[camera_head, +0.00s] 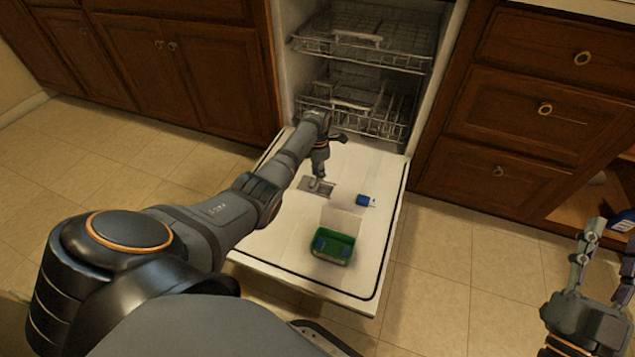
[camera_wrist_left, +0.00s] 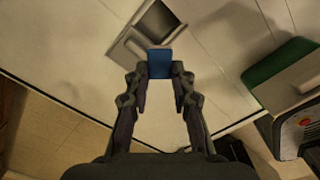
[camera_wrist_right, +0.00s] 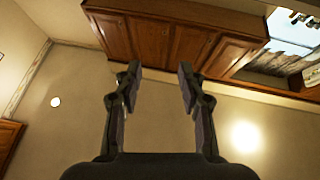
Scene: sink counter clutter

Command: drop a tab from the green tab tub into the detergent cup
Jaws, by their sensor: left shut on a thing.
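My left gripper (camera_head: 319,182) is shut on a blue tab (camera_wrist_left: 159,63), which shows between its fingertips in the left wrist view. The gripper points down over the open dishwasher door, at the grey detergent cup (camera_head: 322,190). In the left wrist view the cup's dark recess (camera_wrist_left: 159,24) lies just beyond the tab; I cannot tell the height between them. The green tab tub (camera_head: 333,246) stands open on the door nearer to me, with blue tabs inside; it also shows in the left wrist view (camera_wrist_left: 268,68). My right gripper (camera_wrist_right: 155,75) is open and empty, far right.
A small blue object (camera_head: 365,201) lies on the door (camera_head: 285,243) right of the cup. Dishwasher racks (camera_head: 362,45) stand behind the door. Wooden cabinets (camera_head: 545,75) flank the machine. A blue-and-white item (camera_head: 622,222) shows at the right edge.

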